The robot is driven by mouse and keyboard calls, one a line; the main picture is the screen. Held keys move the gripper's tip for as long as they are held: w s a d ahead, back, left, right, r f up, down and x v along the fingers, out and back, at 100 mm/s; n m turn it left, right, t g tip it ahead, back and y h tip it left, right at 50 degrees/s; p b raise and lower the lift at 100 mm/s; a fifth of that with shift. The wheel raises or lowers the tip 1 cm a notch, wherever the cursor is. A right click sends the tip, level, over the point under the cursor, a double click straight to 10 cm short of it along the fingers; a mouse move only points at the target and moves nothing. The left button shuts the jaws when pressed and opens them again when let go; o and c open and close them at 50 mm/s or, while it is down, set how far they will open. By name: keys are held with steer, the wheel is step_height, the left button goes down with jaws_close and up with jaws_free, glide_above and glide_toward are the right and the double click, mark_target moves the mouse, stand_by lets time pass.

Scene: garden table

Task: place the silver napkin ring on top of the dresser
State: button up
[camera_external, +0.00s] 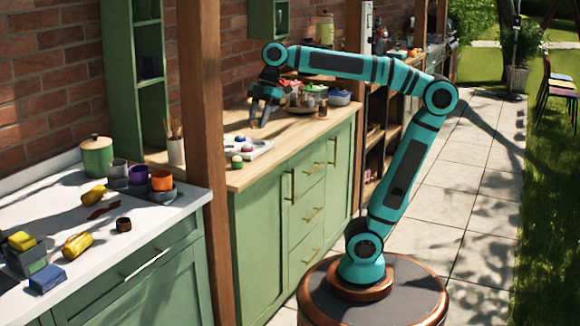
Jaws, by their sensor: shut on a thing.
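My gripper (262,115) hangs above the wooden top (300,125) of a green cabinet with drawers (305,205), which appears to be the dresser. Its fingers point down behind a white tray's far side. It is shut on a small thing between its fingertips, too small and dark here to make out. I cannot pick out a silver napkin ring for certain anywhere in view. The height of the fingertips above the wood is hard to tell.
A white tray (262,150) with small coloured balls lies near the gripper. A utensil pot (176,152) stands left; bowls and jars (338,97) stand behind right. A wooden post (203,120) rises before the left end. A white counter (150,225) holds cups and a canister.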

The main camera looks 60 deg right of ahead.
steer(key=w+d+r+m, duration=0.1)
steer(key=w+d+r, duration=0.1)
steer(key=w+d, duration=0.9)
steer(key=w+d+r+m, duration=0.1)
steer(key=w+d+r, duration=0.1)
steer(key=w+d, duration=0.9)
steer(key=w+d+f+m+t, duration=0.1)
steer(key=w+d, duration=0.4)
steer(key=d, duration=0.7)
steer(key=w+d+f, duration=0.1)
steer(key=w+d, duration=0.5)
steer(key=d, duration=0.5)
steer(key=s+d+f+m+h, duration=0.1)
steer(key=s+d+f, duration=0.15)
steer(key=d, duration=1.15)
steer(key=s+d+f+m, duration=0.1)
steer(key=d+f, duration=0.2)
steer(key=d, duration=1.2)
steer(key=s+d+f, duration=0.3)
steer(key=s+d, duration=0.2)
steer(key=d, duration=0.4)
steer(key=s+d+f, duration=0.3)
steer(key=s+d, duration=0.2)
steer(key=d, duration=0.3)
steer(key=s+d+f, duration=0.3)
steer(key=s+d, duration=0.2)
steer(key=d, duration=0.4)
steer(key=shift+m+t, duration=0.4)
steer(key=shift+a+f, duration=0.1)
steer(key=shift+f, duration=5.05)
